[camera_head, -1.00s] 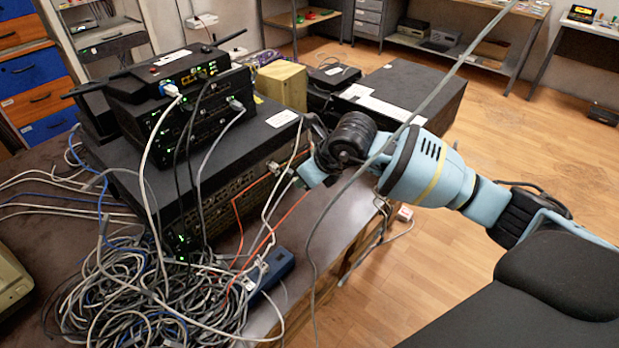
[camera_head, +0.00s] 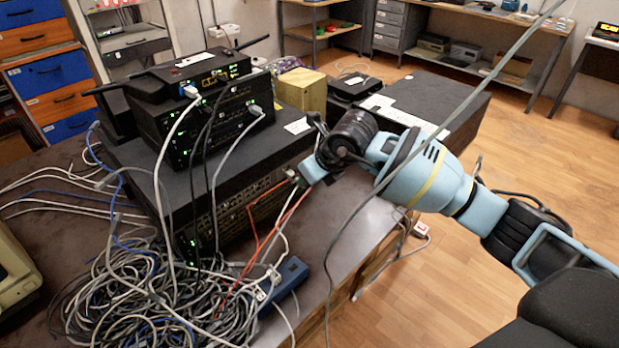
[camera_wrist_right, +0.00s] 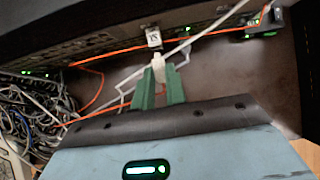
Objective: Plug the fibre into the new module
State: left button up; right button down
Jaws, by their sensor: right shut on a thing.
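My right gripper (camera_head: 293,178) is in front of the large dark switch (camera_head: 205,205), near the right part of its front face. In the right wrist view its green fingers (camera_wrist_right: 160,88) are shut on a small pale plug (camera_wrist_right: 158,66). Whether the plug touches a port cannot be told. Orange fibre (camera_head: 252,232) hangs by the switch front; it also crosses behind the plug in the wrist view (camera_wrist_right: 115,49). The new module cannot be made out. My left gripper is not in view.
Smaller network units (camera_head: 205,120) are stacked on the switch. A tangle of grey cables (camera_head: 140,310) fills the table's front left, beside a blue box (camera_head: 284,282). A pale cable (camera_wrist_right: 212,35) passes close to the plug. Bare table (camera_head: 335,222) lies below my right arm.

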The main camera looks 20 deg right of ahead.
jog(key=c, duration=2)
grip_release()
grip_shut()
jog(key=shift+w+a, duration=0.1)
jog(key=shift+w, duration=0.1)
jog(key=shift+w+a, duration=0.15)
jog(key=shift+w, duration=0.2)
jog(key=shift+w, duration=0.1)
